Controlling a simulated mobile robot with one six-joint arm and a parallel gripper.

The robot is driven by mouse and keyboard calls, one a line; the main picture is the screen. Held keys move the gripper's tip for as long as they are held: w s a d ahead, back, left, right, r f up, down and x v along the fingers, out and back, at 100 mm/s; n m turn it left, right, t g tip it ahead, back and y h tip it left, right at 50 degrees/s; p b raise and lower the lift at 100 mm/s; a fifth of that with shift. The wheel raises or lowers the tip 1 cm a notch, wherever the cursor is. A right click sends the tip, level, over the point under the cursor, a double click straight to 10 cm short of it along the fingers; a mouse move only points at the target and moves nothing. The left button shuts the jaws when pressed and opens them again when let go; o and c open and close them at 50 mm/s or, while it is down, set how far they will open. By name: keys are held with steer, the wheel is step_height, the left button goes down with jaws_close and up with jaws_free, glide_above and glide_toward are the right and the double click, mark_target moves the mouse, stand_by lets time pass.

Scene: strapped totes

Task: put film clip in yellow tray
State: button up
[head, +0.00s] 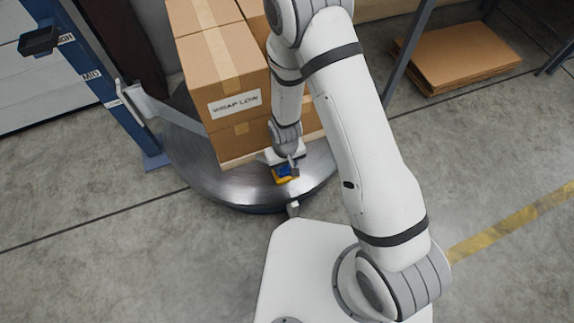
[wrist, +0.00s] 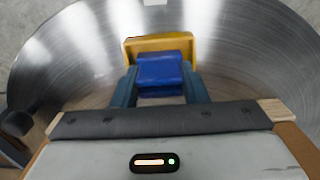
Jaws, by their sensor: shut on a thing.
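The film clip (wrist: 160,70) is a blue block between the two fingers of my gripper (wrist: 160,88) in the wrist view. The gripper is shut on it. The yellow tray (wrist: 131,50) shows just beyond and around the clip, on the shiny metal turntable. In the head view the blue clip (head: 284,170) and yellow tray (head: 279,180) appear small below my gripper (head: 288,165). The clip overlaps the tray in both views. I cannot tell whether the clip touches the tray floor.
Stacked cardboard boxes (head: 222,80) on a pallet stand on the turntable (head: 205,178), close beside my gripper. A blue post (head: 115,95) rises at the left. Flat cardboard (head: 458,55) lies at the back right. The floor at right is open.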

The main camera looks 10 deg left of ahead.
steer(key=shift+f, duration=0.1)
steer(key=shift+f, duration=0.15)
steer(key=o, duration=1)
steer(key=shift+c, duration=0.2)
